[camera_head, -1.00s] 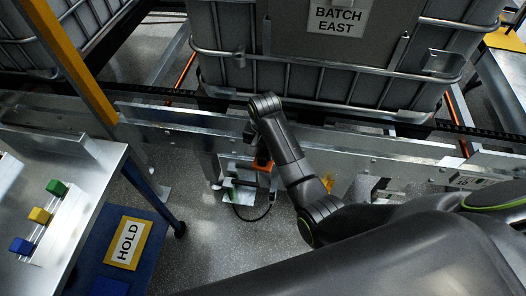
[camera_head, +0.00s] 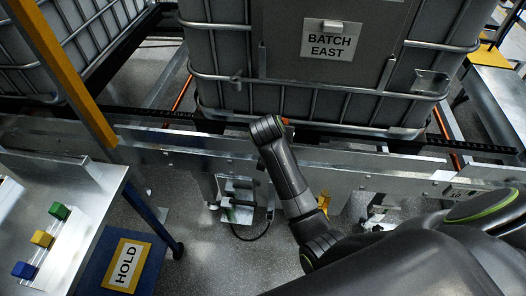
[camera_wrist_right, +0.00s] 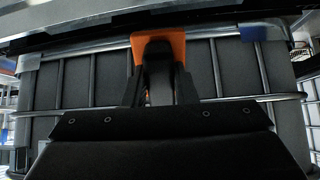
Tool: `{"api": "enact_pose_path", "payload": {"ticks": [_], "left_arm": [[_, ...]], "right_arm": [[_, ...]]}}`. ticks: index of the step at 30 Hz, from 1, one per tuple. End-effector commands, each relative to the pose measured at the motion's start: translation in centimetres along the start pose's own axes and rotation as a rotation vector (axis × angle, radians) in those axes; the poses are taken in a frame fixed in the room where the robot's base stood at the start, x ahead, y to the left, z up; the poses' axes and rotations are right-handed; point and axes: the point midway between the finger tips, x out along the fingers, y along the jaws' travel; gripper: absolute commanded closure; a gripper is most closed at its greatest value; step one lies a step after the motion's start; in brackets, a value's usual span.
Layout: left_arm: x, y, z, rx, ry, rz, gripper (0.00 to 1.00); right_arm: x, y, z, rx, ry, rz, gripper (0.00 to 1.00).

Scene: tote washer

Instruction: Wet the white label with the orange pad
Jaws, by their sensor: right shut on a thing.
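The white label (camera_head: 329,40) reads "BATCH EAST" and is on a grey panel on the front of the caged tote (camera_head: 225,50). My right gripper (camera_wrist_right: 160,72) is shut on the orange pad (camera_wrist_right: 178,42) in the right wrist view, with the pad's face beyond the fingers. The tote's cage lies behind it there. In the head view my right wrist hides the gripper, and only a sliver of orange shows beside it, low at the tote's front and below the label. The pad looks apart from the label. My left gripper is not in view.
A metal rail (camera_head: 180,143) runs in front of the tote. A small metal bracket stand (camera_head: 238,205) is below it.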

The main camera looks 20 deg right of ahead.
Motion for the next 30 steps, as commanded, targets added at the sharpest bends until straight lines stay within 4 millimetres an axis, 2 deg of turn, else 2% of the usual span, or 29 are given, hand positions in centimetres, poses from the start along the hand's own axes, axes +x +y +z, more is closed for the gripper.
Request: {"api": "enact_pose_path", "payload": {"ticks": [5, 9, 12, 15, 18, 21, 30], "left_arm": [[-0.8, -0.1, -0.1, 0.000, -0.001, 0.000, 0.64], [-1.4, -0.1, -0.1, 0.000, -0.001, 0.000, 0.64], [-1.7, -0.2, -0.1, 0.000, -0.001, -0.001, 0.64], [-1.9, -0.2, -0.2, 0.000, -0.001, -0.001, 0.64], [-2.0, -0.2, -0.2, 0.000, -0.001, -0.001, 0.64], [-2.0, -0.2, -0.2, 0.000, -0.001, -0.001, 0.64], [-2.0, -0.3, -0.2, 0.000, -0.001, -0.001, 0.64]], "right_arm": [[-2.8, 2.4, -4.8, -0.020, 0.303, -0.023, 0.99], [-6.1, 4.3, -8.8, -0.033, 0.538, -0.047, 0.99], [-9.0, 5.5, -11.2, -0.036, 0.676, -0.064, 0.99], [-11.3, 6.4, -12.8, -0.037, 0.763, -0.075, 0.99], [-12.8, 6.9, -13.6, -0.036, 0.811, -0.081, 0.99], [-13.4, 7.2, -13.9, -0.036, 0.831, -0.083, 0.99], [-13.6, 7.2, -14.0, -0.036, 0.835, -0.084, 0.99]]}}
